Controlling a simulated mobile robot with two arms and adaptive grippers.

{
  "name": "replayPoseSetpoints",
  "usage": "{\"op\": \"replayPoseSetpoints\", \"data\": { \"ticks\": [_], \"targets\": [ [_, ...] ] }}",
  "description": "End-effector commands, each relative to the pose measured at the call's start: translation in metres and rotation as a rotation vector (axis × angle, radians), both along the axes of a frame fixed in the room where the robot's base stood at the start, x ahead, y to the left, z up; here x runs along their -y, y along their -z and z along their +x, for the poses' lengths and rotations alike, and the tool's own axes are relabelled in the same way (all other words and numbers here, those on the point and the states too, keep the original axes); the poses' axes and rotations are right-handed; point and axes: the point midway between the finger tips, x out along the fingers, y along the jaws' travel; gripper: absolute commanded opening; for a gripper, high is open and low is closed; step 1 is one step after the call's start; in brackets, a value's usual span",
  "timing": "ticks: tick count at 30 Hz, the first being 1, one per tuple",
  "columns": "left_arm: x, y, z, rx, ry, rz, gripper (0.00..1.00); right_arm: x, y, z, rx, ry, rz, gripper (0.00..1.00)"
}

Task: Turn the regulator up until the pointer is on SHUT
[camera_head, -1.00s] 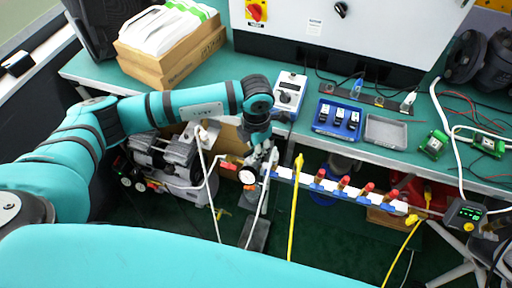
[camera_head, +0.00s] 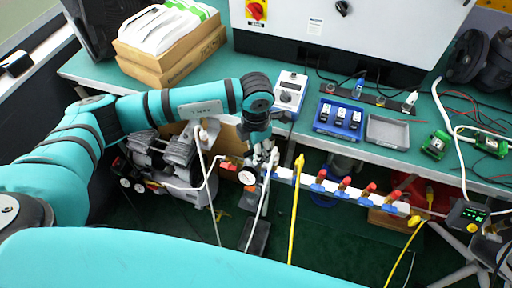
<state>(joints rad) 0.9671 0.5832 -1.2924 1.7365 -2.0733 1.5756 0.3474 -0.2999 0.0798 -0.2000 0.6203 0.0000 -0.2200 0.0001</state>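A round white-faced gauge (camera_head: 247,177) hangs at the left end of the white manifold rail (camera_head: 310,183), below the table edge. A red part (camera_head: 229,166) sits beside it. My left gripper (camera_head: 266,160) points down at this end of the rail, just right of and above the gauge. The regulator is not clearly visible; my gripper and the fittings cover that area. The gripper's fingers are small and partly hidden, so I cannot tell whether they hold anything. The gauge needle and any SHUT mark are too small to read. My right gripper is out of view.
Several red-handled valves (camera_head: 345,184) line the rail. Yellow hoses (camera_head: 294,215) and white hoses hang around it. A compressor (camera_head: 172,157) stands left below. The table holds a white device with a knob (camera_head: 290,92), a blue tray (camera_head: 325,128) and a grey tray (camera_head: 375,140).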

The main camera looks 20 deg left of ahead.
Motion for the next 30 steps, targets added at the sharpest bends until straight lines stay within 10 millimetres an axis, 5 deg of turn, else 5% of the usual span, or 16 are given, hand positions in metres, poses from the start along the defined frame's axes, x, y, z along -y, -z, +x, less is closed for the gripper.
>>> {"op": "replayPoseSetpoints", "data": {
  "ticks": [8,21,30],
  "targets": [
    [0.0,-0.023,0.0,0.003,0.001,-0.001,0.33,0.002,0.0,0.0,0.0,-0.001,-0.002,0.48],
    [0.0,-0.108,0.0,0.002,-0.001,-0.001,0.33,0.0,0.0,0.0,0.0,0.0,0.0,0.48],
    [0.0,-0.12,0.0,-0.001,0.0,0.001,0.33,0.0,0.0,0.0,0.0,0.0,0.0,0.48]
  ]
}}
